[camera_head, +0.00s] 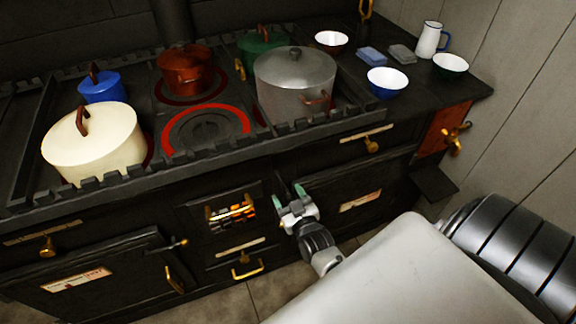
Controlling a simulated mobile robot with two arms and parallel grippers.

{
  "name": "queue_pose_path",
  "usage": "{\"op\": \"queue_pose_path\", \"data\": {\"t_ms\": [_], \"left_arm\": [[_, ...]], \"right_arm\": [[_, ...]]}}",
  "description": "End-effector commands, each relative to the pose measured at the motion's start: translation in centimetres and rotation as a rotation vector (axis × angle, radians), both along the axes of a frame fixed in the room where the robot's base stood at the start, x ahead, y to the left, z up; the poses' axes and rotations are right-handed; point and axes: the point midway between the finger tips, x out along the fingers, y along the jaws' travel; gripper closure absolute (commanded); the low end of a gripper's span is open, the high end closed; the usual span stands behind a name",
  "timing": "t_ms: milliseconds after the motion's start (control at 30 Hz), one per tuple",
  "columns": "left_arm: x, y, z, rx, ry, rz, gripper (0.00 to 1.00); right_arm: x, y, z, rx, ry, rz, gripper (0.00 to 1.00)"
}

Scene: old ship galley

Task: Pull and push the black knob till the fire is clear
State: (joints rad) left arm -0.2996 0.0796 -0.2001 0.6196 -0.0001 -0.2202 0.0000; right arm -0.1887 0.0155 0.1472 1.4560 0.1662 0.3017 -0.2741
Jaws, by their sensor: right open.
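The fire (230,212) glows orange behind brass bars in a small opening in the front of the dark stove. My right gripper (289,199) is just right of the fire opening, in front of the stove face. Its two fingers with greenish pads are apart, and I see nothing clearly held between them. I cannot make out a black knob for certain; one may be hidden by the gripper. A small dark latch end (182,243) shows on the left oven door. My left gripper is not in view.
A cream pot (95,145), blue pot (102,88), copper pot (186,72), green pot (262,45) and grey pot (295,82) stand on the railed stove top. A red-ringed hotplate (205,130) is bare. Bowls and a white jug (429,40) stand right. A brass drawer handle (246,268) sits below the fire.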

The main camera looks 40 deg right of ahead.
Motion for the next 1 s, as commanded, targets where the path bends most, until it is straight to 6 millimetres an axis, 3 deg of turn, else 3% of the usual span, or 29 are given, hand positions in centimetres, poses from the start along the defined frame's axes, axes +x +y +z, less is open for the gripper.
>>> {"op": "queue_pose_path", "data": {"t_ms": [500,700,933,1000], "left_arm": [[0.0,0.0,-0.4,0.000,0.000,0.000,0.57],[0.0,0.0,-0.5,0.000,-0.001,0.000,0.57],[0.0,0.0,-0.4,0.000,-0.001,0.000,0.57],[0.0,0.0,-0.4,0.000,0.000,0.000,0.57]], "right_arm": [[-8.9,1.8,-0.2,0.002,0.003,0.001,0.37],[-10.3,2.0,-0.1,0.001,0.002,0.000,0.37],[-10.4,2.0,0.0,0.001,0.001,0.000,0.37],[-10.3,2.0,0.0,0.002,0.001,0.001,0.45]]}}
